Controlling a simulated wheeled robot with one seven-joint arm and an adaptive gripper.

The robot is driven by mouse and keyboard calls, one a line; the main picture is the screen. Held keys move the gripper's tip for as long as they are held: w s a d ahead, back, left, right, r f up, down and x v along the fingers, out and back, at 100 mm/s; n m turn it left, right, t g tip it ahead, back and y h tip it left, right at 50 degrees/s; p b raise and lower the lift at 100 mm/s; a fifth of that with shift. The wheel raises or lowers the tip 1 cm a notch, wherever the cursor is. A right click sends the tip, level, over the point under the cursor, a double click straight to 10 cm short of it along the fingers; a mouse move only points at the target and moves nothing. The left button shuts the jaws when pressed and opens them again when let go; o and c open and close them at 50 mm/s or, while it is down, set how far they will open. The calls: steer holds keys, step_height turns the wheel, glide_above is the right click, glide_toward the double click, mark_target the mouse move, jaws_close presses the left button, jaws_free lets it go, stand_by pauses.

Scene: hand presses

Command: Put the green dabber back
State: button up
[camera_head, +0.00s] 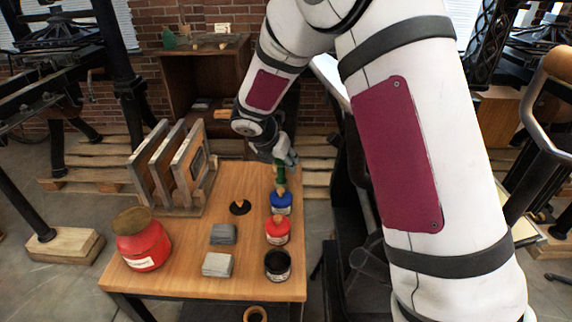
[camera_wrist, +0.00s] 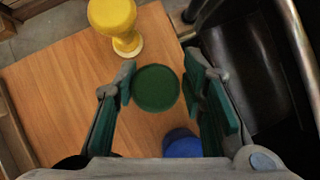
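A dark green round disc (camera_wrist: 157,88) lies between my fingertips in the wrist view. I cannot tell whether it is the green dabber's pad or the top of a green jar, and no handle shows on it. My gripper (camera_wrist: 160,80) points down with its green-padded fingers spread on either side of the disc, and I see no clear grip. In the head view my gripper (camera_head: 281,170) is over the far right part of the table, behind the blue jar (camera_head: 281,204). A dark disc with a wooden knob (camera_head: 240,206) rests on the table.
The table (camera_head: 190,240) also bears a red jar with a knob (camera_head: 278,234), a black jar (camera_head: 278,267), two grey blocks (camera_head: 222,235), a large red can (camera_head: 145,245) and a wooden rack (camera_head: 180,170). A yellow object (camera_wrist: 112,16) stands near the gripper in the wrist view.

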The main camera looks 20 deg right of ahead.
steer(key=p+v, duration=0.1)
steer(key=v, duration=0.8)
steer(key=shift+r, duration=0.1)
